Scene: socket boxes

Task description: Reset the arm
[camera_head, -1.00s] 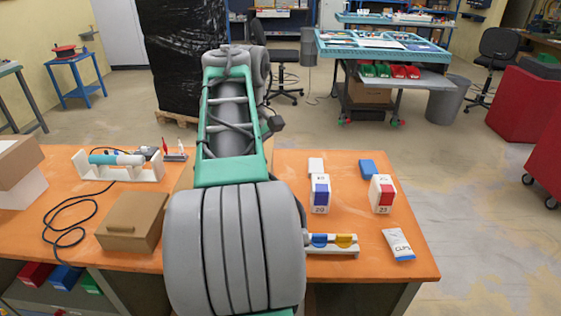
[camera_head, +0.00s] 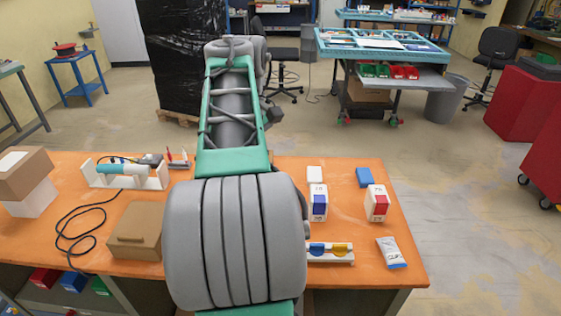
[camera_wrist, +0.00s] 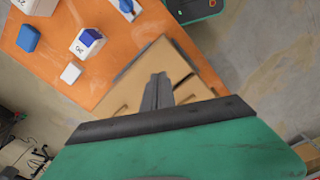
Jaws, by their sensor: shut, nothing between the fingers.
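My arm (camera_head: 238,245) runs up the middle of the head view over the orange table, and its far end hides my gripper there. In the wrist view my gripper (camera_wrist: 158,84) shows as two dark fingers pressed together, shut and empty. The fingers appear in front of a brown box with slots (camera_wrist: 185,62) on the table. I cannot tell how far above it they are.
The orange table (camera_head: 345,262) holds a blue-marked white box (camera_head: 318,203), a red-marked white box (camera_head: 377,204), a blue block (camera_head: 363,177), a white pouch (camera_head: 391,253) and a brown box (camera_head: 137,230). A black cable (camera_head: 75,222) lies at left.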

